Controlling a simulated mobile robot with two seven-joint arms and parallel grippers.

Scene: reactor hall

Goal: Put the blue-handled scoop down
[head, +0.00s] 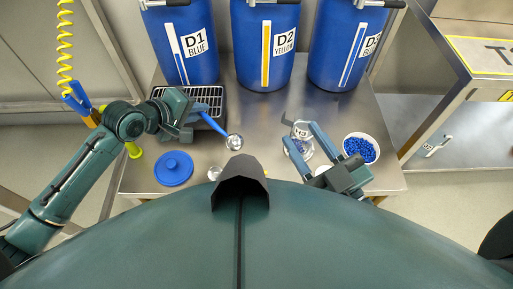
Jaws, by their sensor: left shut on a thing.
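The blue-handled scoop (213,124) is held in my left gripper (194,113), which is shut on its handle. The handle slants down to the right and the round metal bowl (234,142) is at its lower right end, over the steel table (265,125). A black tray with a grille (210,97) is beside and behind the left gripper. My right gripper (299,137) has its blue fingers spread around or over a clear jar marked H3 (302,131). I cannot tell whether they touch it.
A blue round lid (174,168) lies at the front left. A white bowl of blue pellets (361,148) stands at the right. Blue drums D1 (183,45), D2 (265,50) and a third (340,50) line the back. The table's middle has some free room.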

